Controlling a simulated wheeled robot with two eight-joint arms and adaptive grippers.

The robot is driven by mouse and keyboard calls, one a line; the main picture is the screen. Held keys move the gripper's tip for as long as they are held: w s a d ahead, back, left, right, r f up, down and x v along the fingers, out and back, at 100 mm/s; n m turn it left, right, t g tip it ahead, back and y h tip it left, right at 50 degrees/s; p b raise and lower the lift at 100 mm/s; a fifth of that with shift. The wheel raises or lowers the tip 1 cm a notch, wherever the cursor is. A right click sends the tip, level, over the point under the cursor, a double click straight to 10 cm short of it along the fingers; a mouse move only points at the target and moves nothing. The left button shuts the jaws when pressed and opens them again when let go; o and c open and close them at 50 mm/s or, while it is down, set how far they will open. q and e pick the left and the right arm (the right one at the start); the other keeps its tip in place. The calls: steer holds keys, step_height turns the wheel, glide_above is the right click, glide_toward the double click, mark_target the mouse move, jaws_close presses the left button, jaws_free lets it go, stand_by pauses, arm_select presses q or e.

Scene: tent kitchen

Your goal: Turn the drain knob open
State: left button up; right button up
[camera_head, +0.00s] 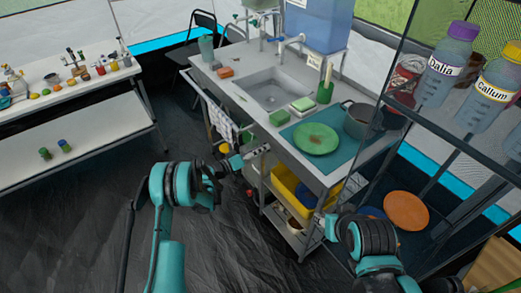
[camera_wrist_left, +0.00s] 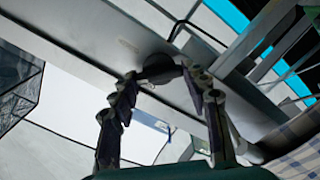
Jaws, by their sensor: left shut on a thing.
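My left gripper (camera_head: 248,157) reaches the front side of the sink counter (camera_head: 239,97), low under its edge. In the left wrist view, the two fingers of the left gripper (camera_wrist_left: 160,78) close around a dark round knob (camera_wrist_left: 158,68) on the underside of a grey metal edge. I take this to be the drain knob. How far it is turned cannot be told, and the head view hides it behind the gripper. The sink basin (camera_head: 272,88) looks empty. My right gripper (camera_head: 325,222) shows only in part, near the counter's lower right leg, and its fingers are unclear.
A green plate (camera_head: 315,138), a pot (camera_head: 361,120) and sponges stand on the counter. A yellow bin (camera_head: 288,186) sits on the shelf below. A cloth (camera_head: 221,122) hangs at the front. A bottle rack stands at right. The dark floor at left is clear.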

arm_select(q)
steer(key=shift+w+f+n, duration=0.1)
steer(key=shift+f+n, duration=0.05)
steer(key=shift+n, duration=4.15)
steer(key=o, duration=1.2)
steer(key=shift+c, duration=0.2)
steer(key=shift+a, duration=0.1)
steer(key=v, duration=1.2)
